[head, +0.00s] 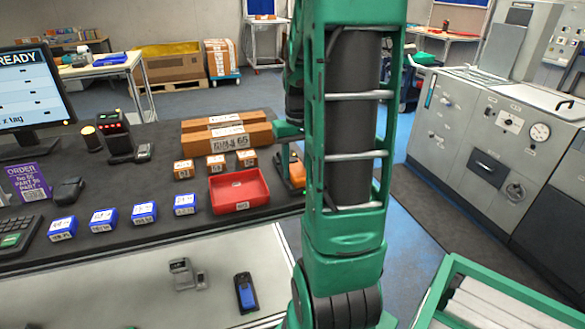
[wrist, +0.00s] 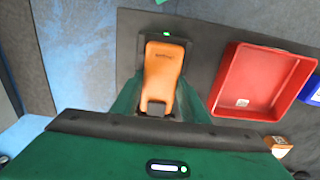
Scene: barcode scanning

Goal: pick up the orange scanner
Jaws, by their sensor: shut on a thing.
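The orange scanner (wrist: 162,72) shows in the wrist view, its body pointing up the picture over a dark base with a small green light. My gripper (wrist: 158,110) is shut on its near, narrow end, with a green finger at each side. In the head view the orange scanner (head: 296,170) shows only in part at the right end of the dark counter, just left of my green arm, which hides the rest. Part of my gripper (head: 288,130) shows above it. I cannot tell whether the scanner touches its base.
A red tray (head: 240,209) stands just left of the scanner; it is also in the wrist view (wrist: 222,82). Small orange boxes (head: 216,163), long brown boxes (head: 228,140) and several blue boxes (head: 144,212) stand on the counter. Bare blue floor lies beyond its right edge.

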